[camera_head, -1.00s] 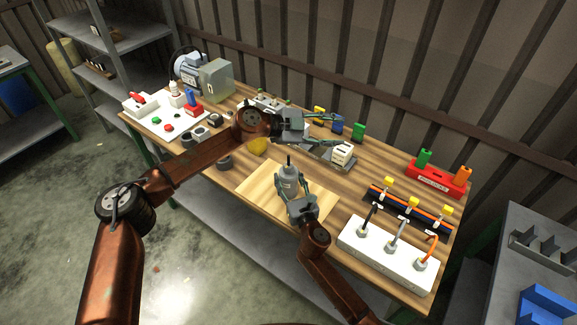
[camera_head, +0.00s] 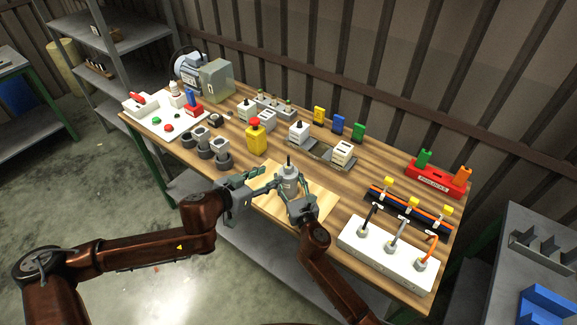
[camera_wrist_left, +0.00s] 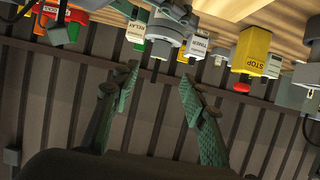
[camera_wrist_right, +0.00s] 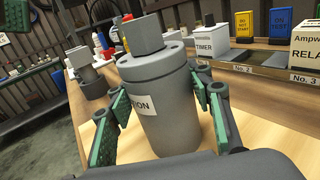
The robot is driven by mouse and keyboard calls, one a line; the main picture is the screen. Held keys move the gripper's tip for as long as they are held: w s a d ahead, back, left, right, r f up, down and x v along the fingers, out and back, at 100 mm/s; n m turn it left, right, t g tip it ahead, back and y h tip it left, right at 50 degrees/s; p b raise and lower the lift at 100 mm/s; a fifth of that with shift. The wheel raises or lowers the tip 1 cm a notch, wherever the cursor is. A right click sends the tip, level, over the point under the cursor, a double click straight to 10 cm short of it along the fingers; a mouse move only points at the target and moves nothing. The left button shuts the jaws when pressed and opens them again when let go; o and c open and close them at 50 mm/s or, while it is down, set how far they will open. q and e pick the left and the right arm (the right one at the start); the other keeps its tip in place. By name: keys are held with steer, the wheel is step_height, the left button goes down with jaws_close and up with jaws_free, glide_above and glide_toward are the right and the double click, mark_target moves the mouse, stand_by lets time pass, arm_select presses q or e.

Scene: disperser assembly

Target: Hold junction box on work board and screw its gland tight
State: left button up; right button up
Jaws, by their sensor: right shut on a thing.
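The junction box (camera_head: 287,184) is a grey cylinder standing upright on the pale work board (camera_head: 317,203). Its label is partly legible in the right wrist view (camera_wrist_right: 163,110). A narrower block-shaped grey piece (camera_wrist_right: 141,34) stands on its lid; I cannot tell how tightly it sits. My right gripper (camera_head: 288,183) is shut around the box, with green pads on both sides. My left gripper (camera_head: 267,181) is open and empty, just left of the box, with its fingers pointing at it. In the left wrist view the stepped box top (camera_wrist_left: 163,43) shows beyond the spread fingers (camera_wrist_left: 158,76).
A yellow stop button (camera_head: 256,139) and several grey round fittings (camera_head: 206,146) stand to the left and behind. A relay on a rail (camera_head: 342,153) stands behind right. A white socket block (camera_head: 384,255) fills the front right. The front table edge is close to both arms.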

mark_target(287, 167)
arm_select(q)
steer(key=x, duration=1.1)
steer(key=shift+w+d, duration=0.2)
steer(key=shift+w, duration=0.05)
jaws_close()
